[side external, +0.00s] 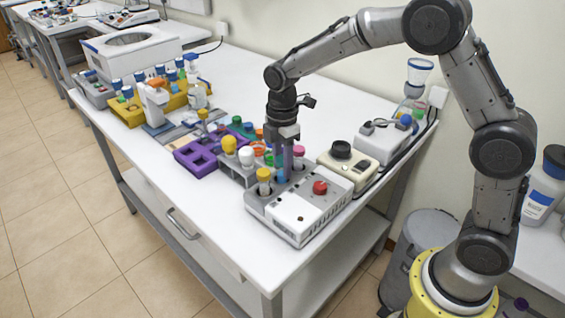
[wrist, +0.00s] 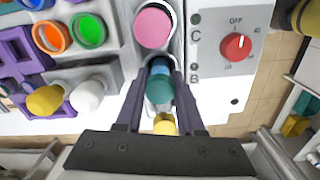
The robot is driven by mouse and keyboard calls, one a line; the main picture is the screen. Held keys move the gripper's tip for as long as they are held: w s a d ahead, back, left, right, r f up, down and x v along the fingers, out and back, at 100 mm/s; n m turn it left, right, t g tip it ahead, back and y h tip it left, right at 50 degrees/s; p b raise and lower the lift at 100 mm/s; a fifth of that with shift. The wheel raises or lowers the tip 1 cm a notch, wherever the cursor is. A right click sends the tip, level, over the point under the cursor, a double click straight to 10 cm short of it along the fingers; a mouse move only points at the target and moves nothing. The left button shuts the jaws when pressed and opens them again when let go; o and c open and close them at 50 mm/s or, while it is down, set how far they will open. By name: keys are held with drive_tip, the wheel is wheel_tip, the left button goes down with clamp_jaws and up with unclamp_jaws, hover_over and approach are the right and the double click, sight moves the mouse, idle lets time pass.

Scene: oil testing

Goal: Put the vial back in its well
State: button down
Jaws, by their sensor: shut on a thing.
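My gripper (side external: 284,160) points straight down over the grey-white device (side external: 300,220) with a row of wells. It is shut on a vial with a teal-blue cap (wrist: 160,88), between the two dark fingers in the wrist view. In the side view a bit of the blue vial (side external: 282,175) shows below the fingers, upright at the middle of the row. I cannot tell how deep it sits in the well. A pink-capped vial (wrist: 153,27) stands on one side of it and a yellow-capped vial (wrist: 166,124) on the other.
The device has a red knob (side external: 320,187). Beside it are a grey rack (side external: 233,170) with several capped vials and a purple rack (side external: 197,158). A beige device with a black knob (side external: 343,165) stands behind. The white table (side external: 150,185) is clear at the front left.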

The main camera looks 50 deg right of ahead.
drive_tip(key=shift+c, duration=2.2)
unclamp_jaws()
